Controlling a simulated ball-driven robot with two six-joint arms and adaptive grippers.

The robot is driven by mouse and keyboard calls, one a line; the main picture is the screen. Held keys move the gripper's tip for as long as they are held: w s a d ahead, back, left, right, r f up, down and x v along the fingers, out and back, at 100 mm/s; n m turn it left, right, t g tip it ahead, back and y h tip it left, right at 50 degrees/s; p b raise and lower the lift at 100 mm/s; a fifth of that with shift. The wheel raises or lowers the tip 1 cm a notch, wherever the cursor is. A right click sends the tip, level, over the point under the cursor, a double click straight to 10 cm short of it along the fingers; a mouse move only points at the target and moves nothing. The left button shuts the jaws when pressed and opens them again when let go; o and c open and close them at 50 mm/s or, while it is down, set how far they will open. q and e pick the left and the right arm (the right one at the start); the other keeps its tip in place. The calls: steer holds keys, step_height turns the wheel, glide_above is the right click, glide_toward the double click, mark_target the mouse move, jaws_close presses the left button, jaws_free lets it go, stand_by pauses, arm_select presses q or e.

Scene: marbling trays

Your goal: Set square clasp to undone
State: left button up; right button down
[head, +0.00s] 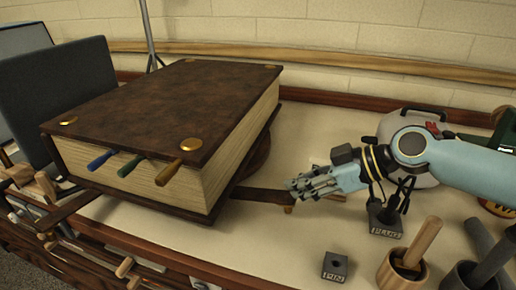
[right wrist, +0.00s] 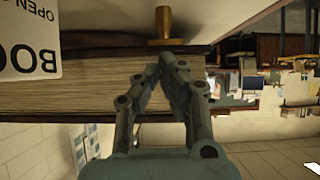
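A thick brown book (head: 165,95) with brass corner discs lies closed on the table. Its page edges (right wrist: 90,95) also show in the right wrist view. A blue tab (head: 101,160), a green tab (head: 130,167) and a brass-brown tab (head: 168,173) stick out from its front edge. A dark flat bar (head: 262,195) reaches right from the book's base, with a small brass peg (head: 288,209) at its end. No clasp is clearly recognisable as square. My right gripper (head: 292,186) is just above the bar's end; its fingertips (right wrist: 161,62) meet, apart from a brass post (right wrist: 163,25). My left gripper is not in view.
A block marked PIN (head: 336,266) and one marked PLUG (head: 385,218) stand near my right arm. A white sign (right wrist: 30,40) shows in the wrist view. The tabletop behind the bar is clear.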

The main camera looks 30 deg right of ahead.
steer(key=shift+s+d+f, duration=0.1)
steer(key=shift+s+f, duration=0.15)
steer(key=shift+f, duration=0.4)
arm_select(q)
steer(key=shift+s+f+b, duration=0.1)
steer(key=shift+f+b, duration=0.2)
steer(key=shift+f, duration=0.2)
arm_select(e)
steer(key=shift+s+f, duration=0.1)
steer(key=shift+f, duration=0.05)
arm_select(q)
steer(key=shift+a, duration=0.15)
arm_select(e)
steer(key=shift+d, duration=0.1)
